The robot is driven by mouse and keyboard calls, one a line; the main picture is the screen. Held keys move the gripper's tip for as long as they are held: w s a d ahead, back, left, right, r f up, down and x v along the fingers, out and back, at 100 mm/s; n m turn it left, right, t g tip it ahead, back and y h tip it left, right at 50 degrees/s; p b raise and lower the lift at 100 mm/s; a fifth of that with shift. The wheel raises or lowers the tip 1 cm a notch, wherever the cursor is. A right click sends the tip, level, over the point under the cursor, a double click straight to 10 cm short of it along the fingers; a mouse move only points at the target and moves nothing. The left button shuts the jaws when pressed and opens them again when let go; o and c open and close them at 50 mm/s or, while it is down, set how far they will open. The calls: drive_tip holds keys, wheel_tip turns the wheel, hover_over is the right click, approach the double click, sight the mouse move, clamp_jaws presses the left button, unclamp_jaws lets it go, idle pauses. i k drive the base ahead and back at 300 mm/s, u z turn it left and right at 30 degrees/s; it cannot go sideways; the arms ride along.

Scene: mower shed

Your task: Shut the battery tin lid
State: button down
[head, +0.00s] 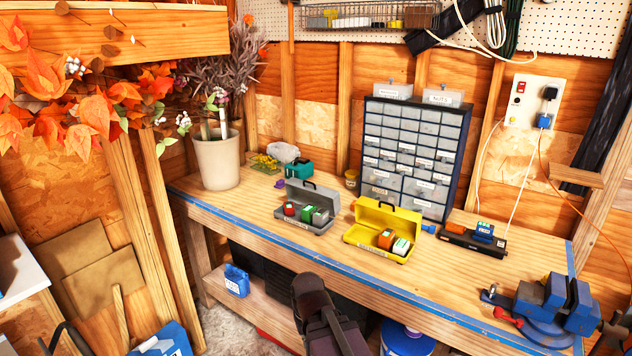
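Two small tins with handled lids stand open on the wooden workbench. The grey tin (305,224) is on the left, its lid (314,194) raised at the back, with red, green and white items inside. The yellow tin (373,249) is to its right, its lid (388,216) also raised, with an orange-brown and a green-and-white block inside. I cannot read any label that tells which is the battery tin. A dark part of my arm shows at the bottom centre, in front of the bench and apart from both tins. My gripper's fingers are not visible.
A drawer cabinet (417,150) stands behind the yellow tin. A black charger (472,240) is right of it, and a blue vise (552,305) sits at the right end. A potted plant (217,163) stands left. The bench front (420,285) is clear.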

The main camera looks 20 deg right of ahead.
sight(298, 191)
drive_tip(key=u, duration=0.05)
drive_tip(key=i, duration=1)
drive_tip(key=z, duration=0.05)
